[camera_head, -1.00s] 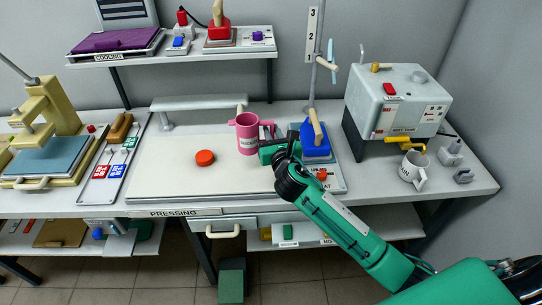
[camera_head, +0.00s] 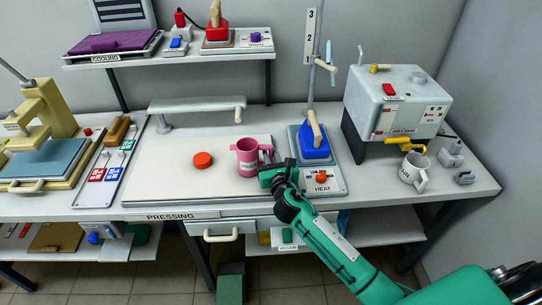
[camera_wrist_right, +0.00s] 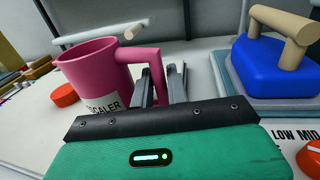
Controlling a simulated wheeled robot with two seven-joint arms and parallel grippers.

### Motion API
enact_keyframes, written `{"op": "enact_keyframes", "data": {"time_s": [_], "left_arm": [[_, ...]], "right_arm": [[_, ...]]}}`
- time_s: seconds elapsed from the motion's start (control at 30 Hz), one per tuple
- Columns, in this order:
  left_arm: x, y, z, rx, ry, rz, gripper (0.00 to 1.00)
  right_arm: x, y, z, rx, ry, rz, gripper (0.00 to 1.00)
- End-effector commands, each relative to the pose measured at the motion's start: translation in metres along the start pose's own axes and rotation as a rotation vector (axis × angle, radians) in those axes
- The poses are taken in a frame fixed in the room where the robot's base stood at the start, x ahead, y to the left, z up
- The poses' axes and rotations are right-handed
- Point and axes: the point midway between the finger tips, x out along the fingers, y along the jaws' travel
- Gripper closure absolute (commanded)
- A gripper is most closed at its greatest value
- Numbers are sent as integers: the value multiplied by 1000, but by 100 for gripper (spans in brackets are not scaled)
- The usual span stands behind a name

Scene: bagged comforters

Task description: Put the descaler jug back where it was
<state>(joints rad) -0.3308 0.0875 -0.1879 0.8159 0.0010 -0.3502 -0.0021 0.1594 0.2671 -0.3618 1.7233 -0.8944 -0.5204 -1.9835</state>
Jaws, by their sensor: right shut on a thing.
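The descaler jug (camera_head: 247,158) is pink with a white label, and shows upright over the right part of the white pressing board (camera_head: 160,182). It is also at the left of the right wrist view (camera_wrist_right: 97,75), with its lettering partly cut off. My right gripper (camera_head: 272,172) is at the jug's right side, its jaws shut on the jug's handle (camera_wrist_right: 156,75). The gripper hides the jug's base in the wrist view, so I cannot tell whether it touches the board. My left gripper is not in view.
A red-orange disc (camera_head: 203,160) lies on the board left of the jug. A blue iron (camera_head: 314,143) on its heat base stands close on the right, beside a tall pole (camera_head: 311,75). A white mug (camera_head: 413,172) and a grey tank (camera_head: 400,100) are farther right.

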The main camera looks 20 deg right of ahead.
Motion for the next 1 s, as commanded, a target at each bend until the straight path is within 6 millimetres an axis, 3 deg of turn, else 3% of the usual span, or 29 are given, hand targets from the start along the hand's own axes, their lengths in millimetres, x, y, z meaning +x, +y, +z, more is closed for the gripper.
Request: {"op": "enact_keyframes", "data": {"time_s": [0.03,0.13,0.5,0.67,1.0], "left_arm": [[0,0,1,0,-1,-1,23],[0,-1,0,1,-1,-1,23],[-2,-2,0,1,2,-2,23],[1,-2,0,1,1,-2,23],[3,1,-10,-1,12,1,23]], "right_arm": [[0,0,-1,0,0,0,80],[0,0,-1,0,0,0,62],[-2,0,2,-1,1,0,62],[-26,0,0,-2,2,1,62],[-94,0,1,0,1,1,62]]}}
